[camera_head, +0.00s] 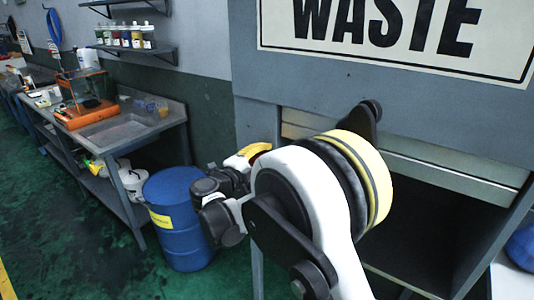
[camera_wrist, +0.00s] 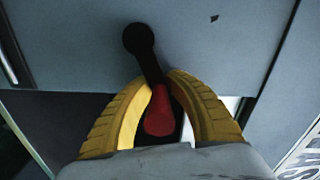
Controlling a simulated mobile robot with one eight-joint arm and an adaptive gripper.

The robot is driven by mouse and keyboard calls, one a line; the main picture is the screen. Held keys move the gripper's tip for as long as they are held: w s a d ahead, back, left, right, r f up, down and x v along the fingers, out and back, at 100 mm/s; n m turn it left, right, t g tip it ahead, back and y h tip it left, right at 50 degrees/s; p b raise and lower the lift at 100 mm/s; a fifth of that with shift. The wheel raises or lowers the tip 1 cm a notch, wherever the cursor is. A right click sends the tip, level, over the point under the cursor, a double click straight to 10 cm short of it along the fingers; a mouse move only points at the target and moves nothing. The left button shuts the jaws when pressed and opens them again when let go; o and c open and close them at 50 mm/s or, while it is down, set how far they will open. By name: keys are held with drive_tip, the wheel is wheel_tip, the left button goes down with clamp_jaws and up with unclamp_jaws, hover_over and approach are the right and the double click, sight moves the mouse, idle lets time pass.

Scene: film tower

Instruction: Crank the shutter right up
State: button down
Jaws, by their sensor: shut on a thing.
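The crank shows in the wrist view as a black arm (camera_wrist: 150,62) running from a round hub (camera_wrist: 138,39) on a grey panel to a red grip (camera_wrist: 160,112). My gripper (camera_wrist: 165,85) has its two yellow fingers closed around the red grip. In the head view my gripper (camera_head: 248,156) is beside the left post of the waste bay, and the crank is hidden there. The shutter (camera_head: 430,170) is a grey slatted strip under the upper panel. Its lower edge is high, with a dark opening below it. My arm hides its left part.
A white WASTE sign (camera_head: 395,35) is on the panel above the opening. Another blue object (camera_head: 523,248) is at the right edge. Green floor is clear at lower left.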

drive_tip(key=c, duration=1.8)
unclamp_jaws()
drive_tip(key=shift+a+r, duration=0.1)
drive_tip(key=shift+a, duration=0.05)
drive_tip(key=o, duration=0.5)
drive_tip(key=shift+s+a, duration=0.15)
drive_tip(key=shift+s, duration=0.05)
drive_tip(key=shift+w, duration=0.1)
drive_tip(key=v, duration=1.2)
